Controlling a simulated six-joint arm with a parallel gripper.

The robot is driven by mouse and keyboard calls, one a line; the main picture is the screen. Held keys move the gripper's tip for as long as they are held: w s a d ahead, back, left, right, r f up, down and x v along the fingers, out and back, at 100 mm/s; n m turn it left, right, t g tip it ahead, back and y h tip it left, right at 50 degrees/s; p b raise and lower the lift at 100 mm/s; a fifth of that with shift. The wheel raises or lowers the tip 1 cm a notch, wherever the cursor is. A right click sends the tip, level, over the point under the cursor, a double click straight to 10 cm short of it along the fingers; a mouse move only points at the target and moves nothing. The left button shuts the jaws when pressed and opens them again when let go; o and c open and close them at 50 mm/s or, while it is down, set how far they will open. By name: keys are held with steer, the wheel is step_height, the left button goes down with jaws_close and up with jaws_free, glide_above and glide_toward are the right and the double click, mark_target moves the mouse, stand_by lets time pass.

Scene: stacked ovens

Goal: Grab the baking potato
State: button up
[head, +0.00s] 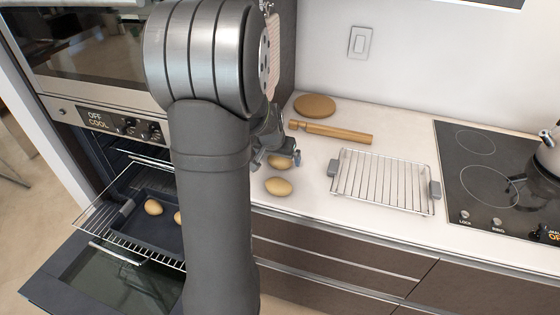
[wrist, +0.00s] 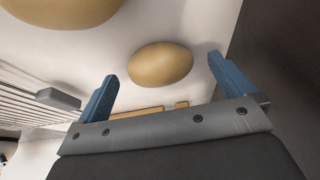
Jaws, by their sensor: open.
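Two tan baking potatoes lie on the white counter just right of the oven. The far potato (head: 280,163) is partly covered by my gripper (head: 277,160); the near potato (head: 278,186) lies in front of it, clear of the fingers. In the wrist view one potato (wrist: 160,64) shows in line with the gap between my two blue fingers (wrist: 162,66), and another potato (wrist: 65,8) is cut off by the top edge. My gripper is open with nothing held. I cannot tell whether the fingers touch the potato.
The open oven at left has a pulled-out rack and a dark tray (head: 150,232) with potatoes, partly hidden by my arm. A rolling pin (head: 338,132) and brown oval item (head: 314,105) lie behind. A wire rack (head: 385,181) and cooktop (head: 475,150) stand right.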

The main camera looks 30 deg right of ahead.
steer(key=shift+x, duration=0.75)
steer(key=c, duration=1.1)
steer(key=shift+r, duration=0.15)
